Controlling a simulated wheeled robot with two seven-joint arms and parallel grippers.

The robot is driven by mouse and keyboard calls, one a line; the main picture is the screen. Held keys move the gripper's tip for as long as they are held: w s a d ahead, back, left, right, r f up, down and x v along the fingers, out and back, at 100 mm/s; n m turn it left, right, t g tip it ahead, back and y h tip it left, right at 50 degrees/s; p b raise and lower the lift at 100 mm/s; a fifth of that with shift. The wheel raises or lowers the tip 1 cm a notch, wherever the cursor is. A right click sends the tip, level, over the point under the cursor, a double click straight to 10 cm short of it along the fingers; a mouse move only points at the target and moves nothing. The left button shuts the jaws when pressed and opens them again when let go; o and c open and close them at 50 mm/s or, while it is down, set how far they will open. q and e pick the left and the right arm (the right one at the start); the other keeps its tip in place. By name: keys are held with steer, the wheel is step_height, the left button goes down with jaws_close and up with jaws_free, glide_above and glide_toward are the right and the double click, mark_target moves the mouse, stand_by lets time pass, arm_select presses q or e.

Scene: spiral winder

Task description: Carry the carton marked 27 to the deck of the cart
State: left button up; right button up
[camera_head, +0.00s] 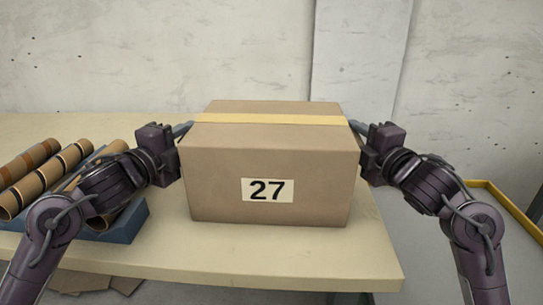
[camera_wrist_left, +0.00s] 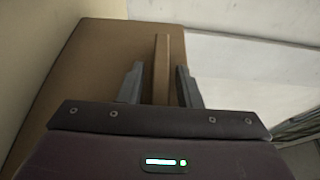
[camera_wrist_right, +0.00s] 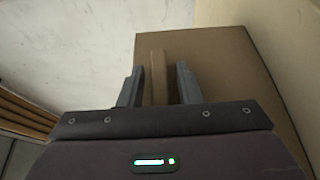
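The brown carton marked 27 (camera_head: 268,160) appears to rest on the cream table, its label facing me and yellow tape across its top. My left gripper (camera_head: 182,130) is at its left side and my right gripper (camera_head: 358,127) at its right side. In the left wrist view, the open fingers (camera_wrist_left: 158,85) stand either side of a raised strip (camera_wrist_left: 162,60) on the carton. In the right wrist view, the open fingers (camera_wrist_right: 160,85) likewise straddle a strip (camera_wrist_right: 158,60), with gaps showing. A grey surface with a yellow rim (camera_head: 510,208), perhaps the cart deck, shows partly at right.
The cream table (camera_head: 250,255) has bare room in front of the carton. Several brown tubes (camera_head: 45,172) lie in a blue rack (camera_head: 125,225) at the left, near my left arm. A concrete wall (camera_head: 150,60) stands behind. Flat cardboard pieces (camera_head: 95,283) lie below the table's front edge.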

arm_select(q)
jaws_close()
arm_select(e)
jaws_close()
arm_select(q)
steer(key=shift+f, duration=0.1)
arm_select(e)
steer(key=shift+f, duration=0.1)
stand_by(0.7)
